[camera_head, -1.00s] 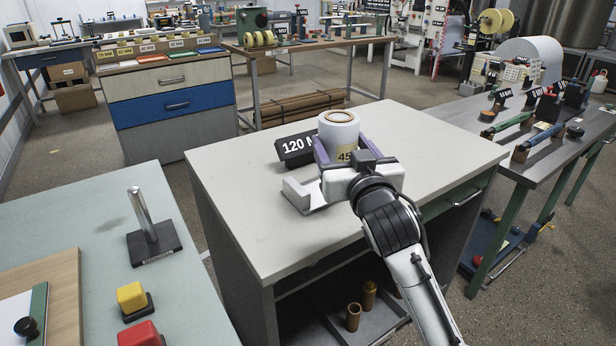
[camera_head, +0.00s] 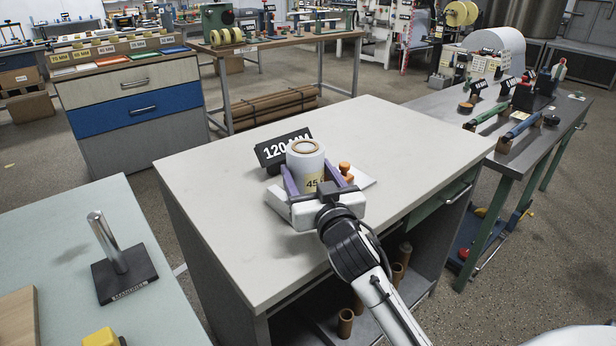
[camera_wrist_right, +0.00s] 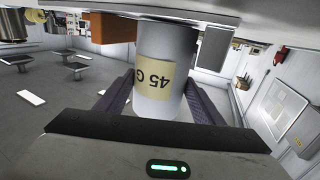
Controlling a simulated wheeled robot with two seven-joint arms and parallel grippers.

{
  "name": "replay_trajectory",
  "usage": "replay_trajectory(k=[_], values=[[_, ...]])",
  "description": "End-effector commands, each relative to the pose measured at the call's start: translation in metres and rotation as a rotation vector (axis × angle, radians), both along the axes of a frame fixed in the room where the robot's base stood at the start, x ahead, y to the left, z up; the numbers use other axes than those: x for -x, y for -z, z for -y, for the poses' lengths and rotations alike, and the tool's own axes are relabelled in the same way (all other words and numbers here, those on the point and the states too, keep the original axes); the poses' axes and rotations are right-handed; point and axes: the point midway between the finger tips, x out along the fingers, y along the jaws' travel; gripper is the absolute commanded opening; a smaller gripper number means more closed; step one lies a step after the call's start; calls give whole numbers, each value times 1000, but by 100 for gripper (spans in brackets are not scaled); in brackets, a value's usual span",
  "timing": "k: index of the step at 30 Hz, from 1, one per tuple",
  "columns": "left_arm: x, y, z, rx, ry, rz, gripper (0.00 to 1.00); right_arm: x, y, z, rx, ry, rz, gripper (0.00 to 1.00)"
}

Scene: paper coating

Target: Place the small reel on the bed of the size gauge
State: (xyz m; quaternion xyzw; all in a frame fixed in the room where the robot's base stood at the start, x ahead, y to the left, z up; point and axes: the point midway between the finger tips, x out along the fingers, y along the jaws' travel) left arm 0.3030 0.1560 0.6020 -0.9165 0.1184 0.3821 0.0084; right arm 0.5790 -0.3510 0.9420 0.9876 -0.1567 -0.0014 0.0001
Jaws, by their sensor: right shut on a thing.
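The small reel (camera_head: 306,165) is a white upright roll with a brown core and a yellow "45 G" label. My right gripper (camera_head: 304,184) is shut on it, with a purple finger on each side. The reel also shows between the fingers in the right wrist view (camera_wrist_right: 166,48), its label upside down. The size gauge is on the pale table, with a black "120 MM" sign (camera_head: 283,149) and a light grey bed (camera_head: 278,205). The reel is over the bed area in the head view. Its underside is hidden, so contact with the bed cannot be told. My left gripper is out of view.
An orange-brown knob (camera_head: 344,168) stands right behind the gripper. The pale table (camera_head: 225,210) is otherwise clear. A green table (camera_head: 150,310) at the left bears a metal post on a black base (camera_head: 118,265). A grey bench (camera_head: 480,150) with tools stands at the right.

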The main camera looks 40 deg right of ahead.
Motion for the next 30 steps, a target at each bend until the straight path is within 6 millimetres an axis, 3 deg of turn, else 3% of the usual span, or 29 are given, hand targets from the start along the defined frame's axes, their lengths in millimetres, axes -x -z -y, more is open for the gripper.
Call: replay_trajectory(k=[11,12,15,26,30], values=[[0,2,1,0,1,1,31,0,3,0,2,-1,5,30],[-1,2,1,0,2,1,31,0,5,0,0,0,1,63],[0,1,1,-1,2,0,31,0,5,0,0,0,1,80],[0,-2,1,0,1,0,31,0,-1,0,2,0,2,80],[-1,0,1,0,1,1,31,18,4,-7,-3,-1,-1,80]])
